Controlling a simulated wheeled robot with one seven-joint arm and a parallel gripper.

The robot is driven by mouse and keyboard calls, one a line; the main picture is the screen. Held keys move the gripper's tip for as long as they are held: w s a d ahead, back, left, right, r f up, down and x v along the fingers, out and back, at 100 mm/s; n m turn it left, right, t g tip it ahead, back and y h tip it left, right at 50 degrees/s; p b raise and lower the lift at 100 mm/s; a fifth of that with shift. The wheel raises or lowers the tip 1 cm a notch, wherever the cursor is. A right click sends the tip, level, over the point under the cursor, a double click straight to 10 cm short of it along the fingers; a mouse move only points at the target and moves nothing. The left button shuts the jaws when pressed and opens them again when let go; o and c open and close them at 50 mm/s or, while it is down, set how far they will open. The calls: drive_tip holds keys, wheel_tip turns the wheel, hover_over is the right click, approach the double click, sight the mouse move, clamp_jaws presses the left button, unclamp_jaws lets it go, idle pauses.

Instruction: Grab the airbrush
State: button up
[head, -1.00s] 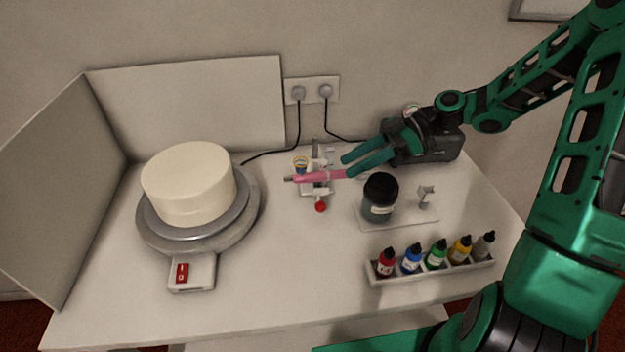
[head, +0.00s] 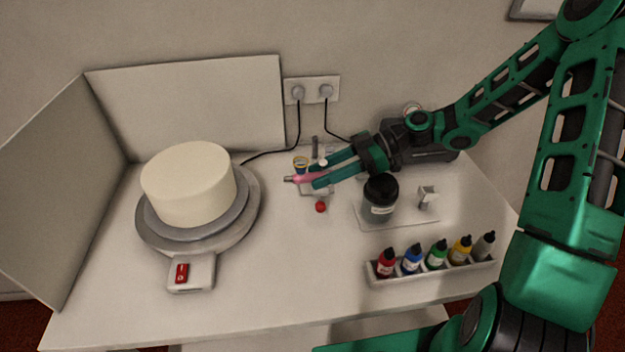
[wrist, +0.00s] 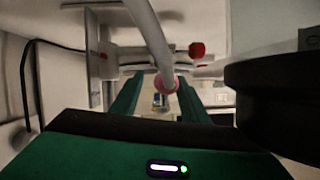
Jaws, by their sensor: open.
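The pink airbrush (head: 302,179) with a metal tip pointing left rests on a small white holder with a red knob (head: 320,207), right of the cake.
A dark lidded jar (head: 380,200) stands close in front of my gripper. A rack of paint bottles (head: 435,268) is at the front right. The white cake (head: 190,180) sits on a turntable at left. A grey compressor (head: 425,150) stands behind my wrist.

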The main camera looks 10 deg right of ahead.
drive_tip(key=shift+x, duration=1.4)
drive_tip(key=shift+c, duration=0.2)
clamp_jaws()
drive_tip(key=shift+r, duration=0.2)
